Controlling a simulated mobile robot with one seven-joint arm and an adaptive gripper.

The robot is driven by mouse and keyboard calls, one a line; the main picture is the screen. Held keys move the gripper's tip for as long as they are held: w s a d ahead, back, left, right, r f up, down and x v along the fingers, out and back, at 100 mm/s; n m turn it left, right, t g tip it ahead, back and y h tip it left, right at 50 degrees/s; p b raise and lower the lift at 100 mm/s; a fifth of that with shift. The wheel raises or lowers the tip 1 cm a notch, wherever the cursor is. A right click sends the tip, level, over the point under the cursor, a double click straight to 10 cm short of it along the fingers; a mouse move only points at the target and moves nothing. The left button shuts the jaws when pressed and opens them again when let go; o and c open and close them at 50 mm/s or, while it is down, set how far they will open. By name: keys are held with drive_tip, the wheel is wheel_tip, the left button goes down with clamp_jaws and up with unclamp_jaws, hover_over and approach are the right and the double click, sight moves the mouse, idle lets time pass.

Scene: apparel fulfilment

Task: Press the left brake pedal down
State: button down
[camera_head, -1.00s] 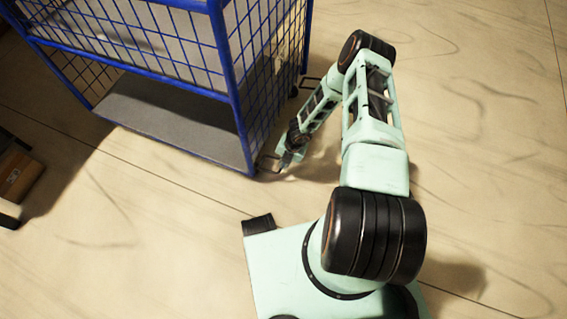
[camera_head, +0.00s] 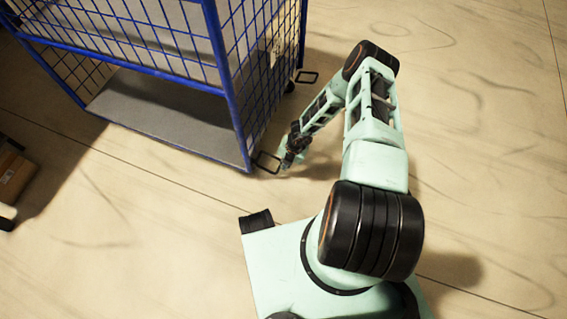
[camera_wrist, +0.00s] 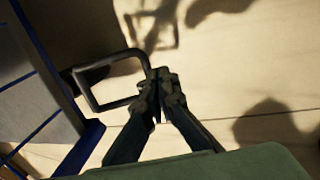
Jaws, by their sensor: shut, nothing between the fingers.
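The cart's near brake pedal, the left one in the head view, is a dark wire loop (camera_head: 268,153) sticking out from the cart's bottom corner. It also shows in the wrist view (camera_wrist: 108,59), left of my fingers. My gripper (camera_head: 285,167) is low beside this pedal, on its right side. In the wrist view my gripper (camera_wrist: 160,74) is shut and empty, with its fingertips at the loop's right end. They overlap it in the picture; I cannot tell whether they touch. A second, similar pedal (camera_head: 307,72) sticks out at the cart's far corner.
The blue wire-mesh cart (camera_head: 232,95) with a grey bottom shelf (camera_head: 165,112) stands to the left of my arm. A brown box (camera_head: 15,178) lies on a dark rack at the left edge. The wooden floor (camera_head: 480,130) to the right is clear.

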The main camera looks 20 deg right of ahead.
drive_tip(key=shift+f+b, duration=0.4)
drive_tip(key=shift+f, duration=0.6)
drive_tip(key=s+d+r+p, duration=0.5)
drive_tip(key=d+r+p, duration=0.1)
drive_tip(key=r, duration=0.4)
drive_tip(key=shift+s+d+r, duration=0.15)
drive_tip(key=shift+s+d, duration=0.15)
drive_tip(key=shift+d, duration=0.55)
